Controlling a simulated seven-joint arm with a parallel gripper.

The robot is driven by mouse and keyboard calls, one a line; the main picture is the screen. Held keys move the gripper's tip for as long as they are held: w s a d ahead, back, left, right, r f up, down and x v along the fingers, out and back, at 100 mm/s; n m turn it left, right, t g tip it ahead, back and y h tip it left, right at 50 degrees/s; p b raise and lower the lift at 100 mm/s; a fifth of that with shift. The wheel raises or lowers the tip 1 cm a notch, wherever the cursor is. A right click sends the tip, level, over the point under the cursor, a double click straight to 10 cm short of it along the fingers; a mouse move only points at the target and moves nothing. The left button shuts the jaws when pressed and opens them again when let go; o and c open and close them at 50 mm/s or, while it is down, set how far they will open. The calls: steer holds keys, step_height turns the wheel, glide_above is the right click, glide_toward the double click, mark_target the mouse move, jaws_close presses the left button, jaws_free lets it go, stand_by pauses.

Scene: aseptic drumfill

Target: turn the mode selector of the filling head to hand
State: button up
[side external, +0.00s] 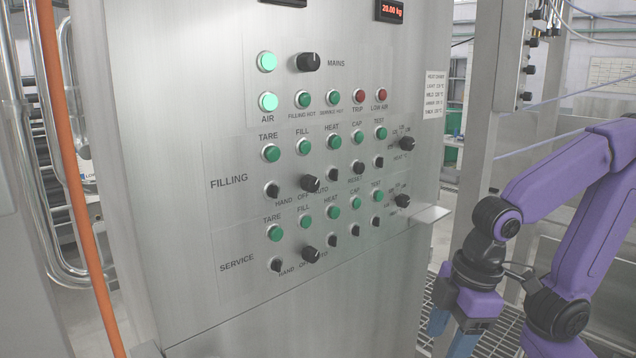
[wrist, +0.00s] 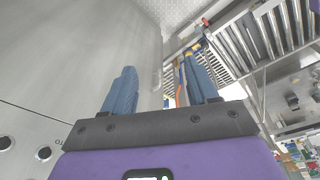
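The filling head's mode selector (side external: 311,184) is a round black knob on the steel panel, in the row labelled FILLING. HAND, OFF and AUTO are printed just below it. Its pointer is too small to read with certainty. My gripper (side external: 448,338) is low at the right, beside the panel and well away from the selector. In the wrist view its two blue fingers (wrist: 160,65) stand apart with nothing between them. I cannot make out the selector in the wrist view.
A similar SERVICE selector (side external: 311,254) sits below. Smaller black knobs, green buttons (side external: 305,146) and a MAINS switch (side external: 308,62) surround the selector. A small metal ledge (side external: 430,214) juts from the panel's right side. An orange pole (side external: 75,165) stands at left.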

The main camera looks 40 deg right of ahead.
mark_target(315, 182)
steer(key=w+a+r+m+t+y, duration=0.1)
steer(key=w+r+m+t, duration=0.4)
steer(key=r, duration=0.4)
steer(key=w+a+r+m+t+y, duration=0.1)
steer(key=w+r+m+t, duration=0.2)
steer(key=w+r, duration=0.5)
step_height(315, 182, up, 8)
steer(key=s+d+m+t+h, duration=0.1)
steer(key=s+d+m+t, duration=0.1)
steer(key=s+m+t, duration=0.15)
steer(key=x, duration=1.8)
steer(key=shift+w+d+r, duration=0.25)
steer(key=shift+w+r, duration=0.05)
steer(key=shift+r, duration=0.1)
steer(key=c, duration=1)
